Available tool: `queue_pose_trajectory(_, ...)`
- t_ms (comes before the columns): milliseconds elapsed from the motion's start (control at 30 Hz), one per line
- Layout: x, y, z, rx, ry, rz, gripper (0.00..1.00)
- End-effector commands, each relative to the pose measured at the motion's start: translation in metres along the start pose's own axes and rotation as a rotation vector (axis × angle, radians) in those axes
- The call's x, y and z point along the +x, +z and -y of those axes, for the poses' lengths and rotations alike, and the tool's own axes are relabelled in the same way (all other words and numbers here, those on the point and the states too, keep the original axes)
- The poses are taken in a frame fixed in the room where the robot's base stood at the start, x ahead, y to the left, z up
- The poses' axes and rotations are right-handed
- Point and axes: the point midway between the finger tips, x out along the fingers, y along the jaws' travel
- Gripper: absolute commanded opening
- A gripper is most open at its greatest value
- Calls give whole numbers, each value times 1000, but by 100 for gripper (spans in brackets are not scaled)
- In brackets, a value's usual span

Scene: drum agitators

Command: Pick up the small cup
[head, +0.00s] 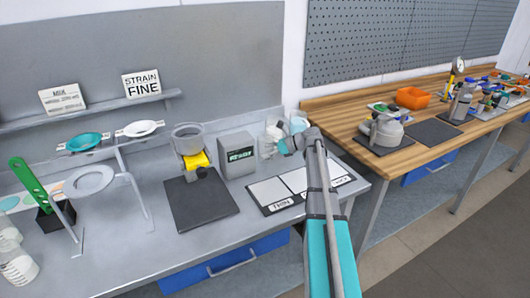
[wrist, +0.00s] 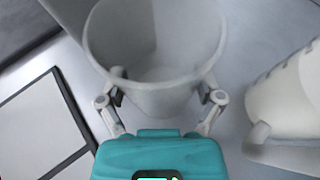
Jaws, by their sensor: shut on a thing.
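The small cup (wrist: 155,45) is a pale grey-white, wide-mouthed cup that fills the upper middle of the wrist view. My gripper (wrist: 165,96) is shut on it, with one finger at each side of its near wall. I look down into its open top, and it appears empty. In the head view my gripper (head: 287,145) is at the back of the grey bench, right of the grey box. Pale vessels (head: 272,132) show around it there, partly hidden by my arm; I cannot tell which is the held cup.
A white jug (wrist: 285,100) with marks and a handle stands close right of the cup. A black-edged mat (wrist: 35,130) with white panels lies to the left. In the head view a grey box (head: 238,154) and a dark pad (head: 201,200) stand left of my arm.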

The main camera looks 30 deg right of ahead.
Motion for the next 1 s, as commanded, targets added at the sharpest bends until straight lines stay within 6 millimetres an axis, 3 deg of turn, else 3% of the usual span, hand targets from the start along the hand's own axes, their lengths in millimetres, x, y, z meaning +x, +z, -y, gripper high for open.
queue_pose_trajectory(600, -26, 61, 0, 0, -1, 0, 59)
queue_pose_trajectory(1000, -32, 75, 0, 0, -1, 0, 59)
